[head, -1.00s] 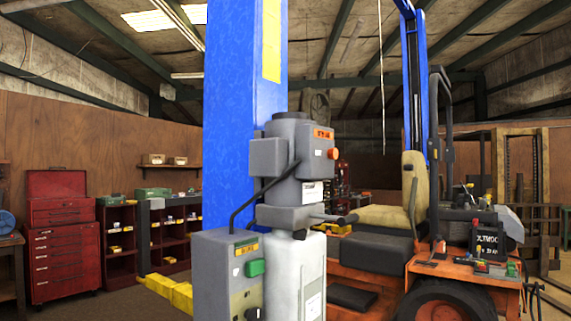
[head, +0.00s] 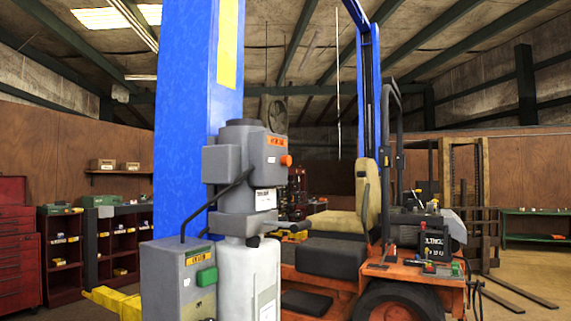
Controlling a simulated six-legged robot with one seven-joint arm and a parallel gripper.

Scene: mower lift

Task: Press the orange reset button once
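The orange reset button (head: 286,160) is a small round knob on the right side of the grey motor housing (head: 244,165), which is mounted on the blue lift post (head: 197,110). Below it, a grey control box (head: 178,280) carries a green button (head: 206,277) and a dark knob whose detail is unclear. A white tank (head: 248,280) stands under the motor housing. My gripper is not in view, and nothing touches the orange button.
An orange mower-like vehicle (head: 350,268) with a tan seat (head: 366,195) stands close behind the tank on the right. A yellow lift arm (head: 113,301) sticks out low left. Red tool cabinets (head: 17,240) and shelves (head: 120,240) line the left wall.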

